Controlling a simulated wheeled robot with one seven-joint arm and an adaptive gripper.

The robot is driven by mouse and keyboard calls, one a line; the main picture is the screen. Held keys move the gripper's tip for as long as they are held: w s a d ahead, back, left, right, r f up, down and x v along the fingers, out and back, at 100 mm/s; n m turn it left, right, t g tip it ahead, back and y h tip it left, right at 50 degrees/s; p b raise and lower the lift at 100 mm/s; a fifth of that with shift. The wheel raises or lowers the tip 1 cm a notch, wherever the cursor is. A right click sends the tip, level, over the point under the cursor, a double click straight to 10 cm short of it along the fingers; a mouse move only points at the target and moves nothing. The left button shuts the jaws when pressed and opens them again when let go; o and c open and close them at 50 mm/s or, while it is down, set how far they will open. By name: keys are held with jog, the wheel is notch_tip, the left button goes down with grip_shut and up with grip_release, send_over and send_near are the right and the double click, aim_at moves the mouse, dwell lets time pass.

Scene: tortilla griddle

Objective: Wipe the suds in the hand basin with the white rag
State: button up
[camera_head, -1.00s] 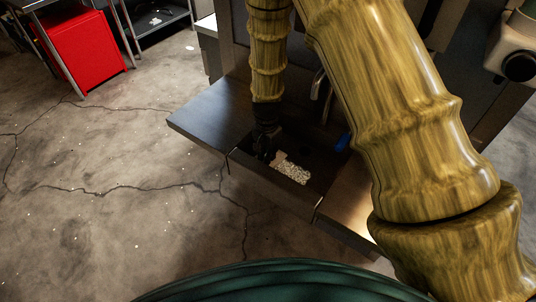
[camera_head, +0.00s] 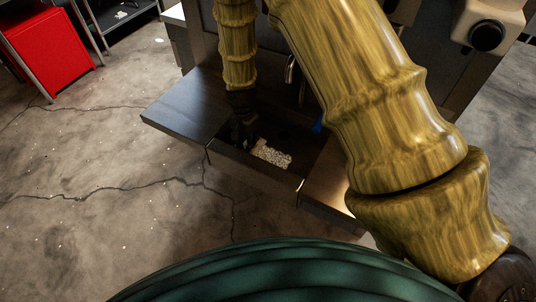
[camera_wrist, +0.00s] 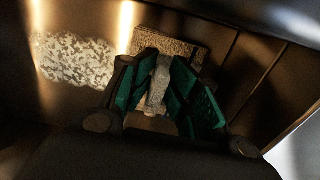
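The hand basin (camera_head: 217,158) is a dark metal sink in a counter, in the middle of the head view. The suds (camera_head: 276,156) are a speckled white patch on its floor, left of my gripper in the wrist view (camera_wrist: 75,60). My gripper (camera_head: 243,135) is down inside the basin beside the suds. In the wrist view its green-padded fingers (camera_wrist: 158,82) are closed around a pinched grey-white fold of the white rag (camera_wrist: 180,47). The rest of the rag lies flat beyond the fingertips, in brownish light. My arm hides part of the basin's right side.
A faucet (camera_head: 290,72) and a small blue item (camera_head: 317,127) are at the basin's back. Flat metal counter (camera_head: 187,103) lies left of it. A red cabinet (camera_head: 48,50) stands far left on open, cracked concrete floor.

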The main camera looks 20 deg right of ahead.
jog(key=shift+r+p, duration=0.25)
jog(key=shift+p, duration=0.25)
dwell(0.3)
grip_shut()
jog(key=shift+s+d+r+p, duration=0.1)
jog(key=shift+s+d+p, duration=0.2)
jog(key=shift+s+d, duration=0.55)
jog(key=shift+s+d+r+p, duration=0.1)
jog(key=shift+s+d+p, duration=0.15)
jog(key=shift+s+d, duration=0.6)
jog(key=shift+s+a, duration=0.15)
jog(key=shift+s, duration=0.1)
jog(key=shift+s, duration=0.1)
jog(key=shift+s+d+r+p, duration=0.1)
jog(key=shift+s+d, duration=0.2)
jog(key=shift+s, duration=0.3)
jog(key=shift+s+d+r+p, duration=0.15)
jog(key=shift+s+d, duration=0.2)
jog(key=shift+s, duration=0.2)
jog(key=shift+s+d+p, duration=0.1)
jog(key=shift+s+d, duration=0.2)
jog(key=shift+s, duration=0.3)
jog(key=shift+s+d, duration=0.1)
